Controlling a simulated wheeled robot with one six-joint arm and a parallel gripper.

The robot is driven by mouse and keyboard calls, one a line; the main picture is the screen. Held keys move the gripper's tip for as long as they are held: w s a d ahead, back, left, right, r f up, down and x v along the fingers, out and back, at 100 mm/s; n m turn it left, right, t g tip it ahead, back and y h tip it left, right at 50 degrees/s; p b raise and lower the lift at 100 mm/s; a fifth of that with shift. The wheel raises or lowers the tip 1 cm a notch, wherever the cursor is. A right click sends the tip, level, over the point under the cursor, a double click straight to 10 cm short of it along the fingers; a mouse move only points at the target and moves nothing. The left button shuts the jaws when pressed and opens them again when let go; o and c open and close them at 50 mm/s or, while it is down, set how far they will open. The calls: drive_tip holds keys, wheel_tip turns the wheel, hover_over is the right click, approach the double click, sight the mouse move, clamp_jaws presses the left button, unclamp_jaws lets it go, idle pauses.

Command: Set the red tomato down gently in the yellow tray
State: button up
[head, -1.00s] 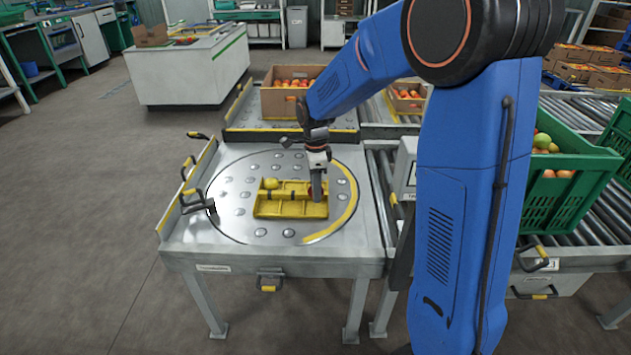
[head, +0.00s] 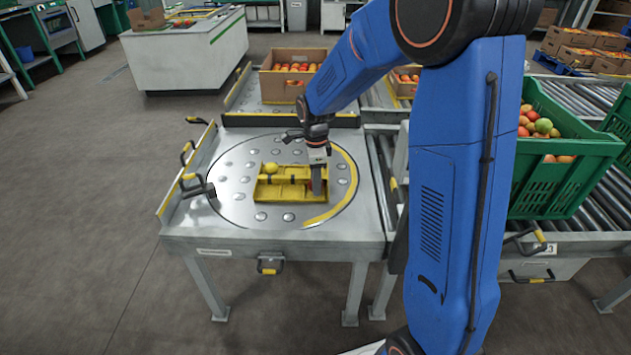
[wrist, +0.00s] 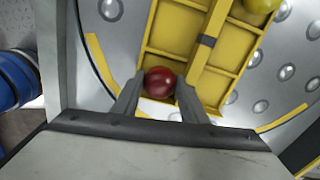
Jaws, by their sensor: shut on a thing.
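The red tomato (wrist: 160,82) is between the fingers of my gripper (wrist: 160,88) in the wrist view, and the gripper is shut on it. The tomato is over an end compartment of the yellow tray (wrist: 173,31); I cannot tell whether it touches the tray floor. In the head view my gripper (head: 318,182) points down at the right end of the yellow tray (head: 273,192), and the fingers mostly hide the tomato. A yellow round fruit (head: 271,168) sits in the tray's far left part; it also shows at the top of the wrist view (wrist: 260,4).
The tray rests on a round ball-studded turntable (head: 232,183) with free metal around it. A cardboard box of fruit (head: 284,88) stands behind. A green crate of fruit (head: 553,189) is on the rollers at right.

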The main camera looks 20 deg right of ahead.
drive_tip(key=shift+f, duration=0.45)
idle(0.6)
drive_tip(key=o, duration=0.8)
drive_tip(key=shift+c, duration=1.3)
drive_tip(key=shift+r, duration=3.5)
drive_tip(key=shift+s, duration=0.1)
